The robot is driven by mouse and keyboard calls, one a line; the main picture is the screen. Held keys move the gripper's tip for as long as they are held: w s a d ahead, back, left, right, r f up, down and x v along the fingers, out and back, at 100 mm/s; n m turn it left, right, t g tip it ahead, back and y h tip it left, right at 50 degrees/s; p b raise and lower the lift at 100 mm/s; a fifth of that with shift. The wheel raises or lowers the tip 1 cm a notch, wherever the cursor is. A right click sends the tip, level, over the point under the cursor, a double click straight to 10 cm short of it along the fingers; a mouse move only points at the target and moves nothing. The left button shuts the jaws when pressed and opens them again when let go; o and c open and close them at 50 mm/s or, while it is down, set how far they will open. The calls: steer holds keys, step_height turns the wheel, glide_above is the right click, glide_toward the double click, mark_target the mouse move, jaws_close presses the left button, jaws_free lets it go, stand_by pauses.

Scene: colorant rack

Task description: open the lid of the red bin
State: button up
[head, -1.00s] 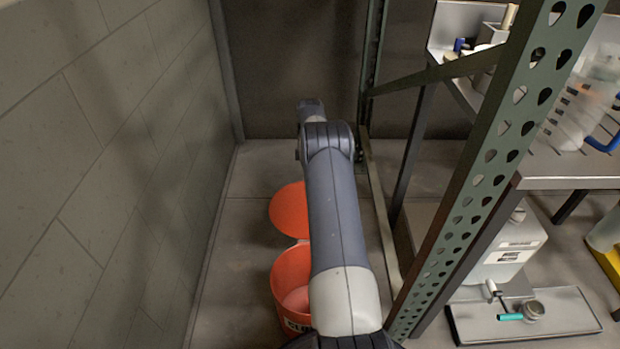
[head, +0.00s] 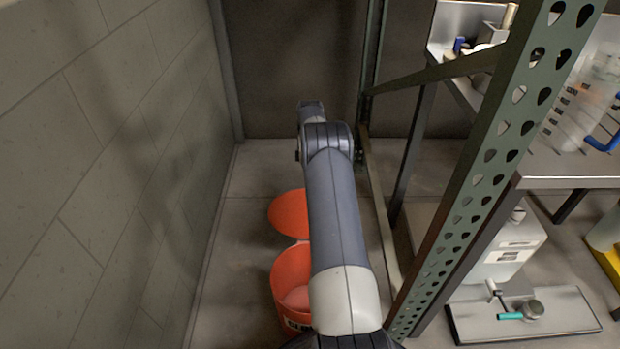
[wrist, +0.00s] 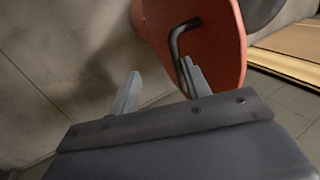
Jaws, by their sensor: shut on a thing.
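The red bin (head: 287,270) stands on the floor at the lower middle of the head view, partly hidden by my arm. Its mouth is uncovered and its inside shows. The round red lid (head: 288,213) is swung back beyond the far rim, away from the mouth. In the wrist view the lid (wrist: 215,45) stands tilted on edge, with a dark bent handle (wrist: 176,38) on its face. The gripper is hidden in the head view.
A grey block wall (head: 90,170) runs close along the left. A green perforated rack post (head: 475,205) and shelving stand close on the right. A tray (head: 525,316) with a white jug (head: 510,255) behind it is at the lower right.

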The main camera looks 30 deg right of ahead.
steer(key=p+v, duration=0.2)
steer(key=v, duration=0.5)
steer(key=shift+r, duration=0.2)
